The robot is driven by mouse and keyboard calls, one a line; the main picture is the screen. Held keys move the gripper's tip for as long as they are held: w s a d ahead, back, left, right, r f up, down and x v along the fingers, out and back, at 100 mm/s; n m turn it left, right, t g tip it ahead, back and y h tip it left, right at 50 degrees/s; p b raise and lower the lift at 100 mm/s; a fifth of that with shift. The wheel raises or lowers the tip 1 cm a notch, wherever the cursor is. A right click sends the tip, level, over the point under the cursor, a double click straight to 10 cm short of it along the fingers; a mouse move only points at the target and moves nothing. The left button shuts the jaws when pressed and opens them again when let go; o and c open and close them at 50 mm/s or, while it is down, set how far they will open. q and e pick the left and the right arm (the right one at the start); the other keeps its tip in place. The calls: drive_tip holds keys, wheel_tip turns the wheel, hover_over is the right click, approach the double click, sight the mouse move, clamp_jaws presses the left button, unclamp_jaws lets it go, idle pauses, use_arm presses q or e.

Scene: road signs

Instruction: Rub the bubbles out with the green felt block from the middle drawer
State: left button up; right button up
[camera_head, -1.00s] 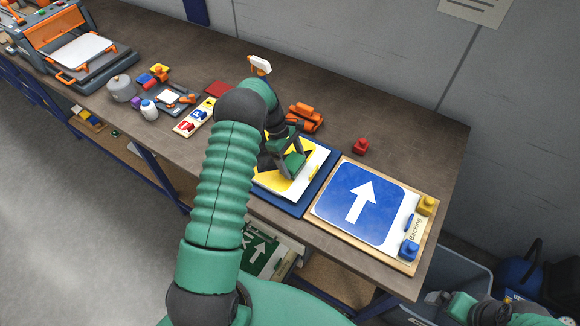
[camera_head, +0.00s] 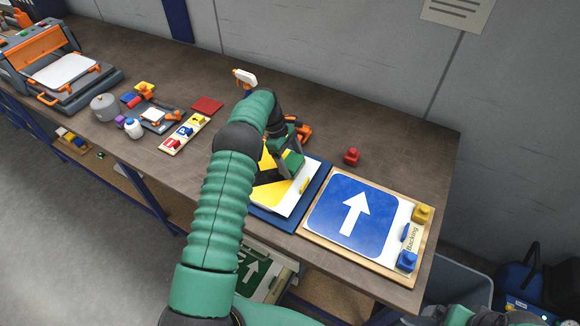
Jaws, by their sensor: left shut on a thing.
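A yellow and white sign (camera_head: 297,193) with black marks lies on a blue board (camera_head: 318,187) on the bench. My left gripper (camera_head: 285,150) is over the far part of this sign, shut on the green felt block (camera_head: 292,164). The block appears to be at the sign's surface; my arm hides part of it and the sign's left side. Bubbles are too small to make out. My right gripper does not show; only a bit of my right arm is at the lower right edge.
A blue arrow sign (camera_head: 335,215) on a wooden board lies to the right, with yellow (camera_head: 422,213) and blue (camera_head: 407,260) blocks. A red block (camera_head: 352,156), an orange tool (camera_head: 304,133) and a spray bottle (camera_head: 245,80) stand behind. The bench (camera_head: 400,150) is clear at the back right.

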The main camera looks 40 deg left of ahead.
use_arm(q)
drive_tip(key=shift+r, duration=0.1)
wheel_tip(320, 180, up, 5)
drive_tip(key=p, duration=0.3)
drive_tip(key=shift+r+p, duration=0.1)
drive_tip(key=shift+p, duration=0.3)
drive_tip(key=shift+s, duration=0.1)
drive_tip(key=s+d+r+m+g+y+b, duration=0.2)
drive_tip(key=s+d+m+g+y, duration=0.2)
drive_tip(key=s+d+m, duration=1.1)
drive_tip(key=shift+s+d+m+g+y+b, duration=0.35)
drive_tip(key=shift+d+m+g, duration=0.15)
drive_tip(key=shift+d+m, duration=1.4)
drive_tip(key=shift+a, duration=0.1)
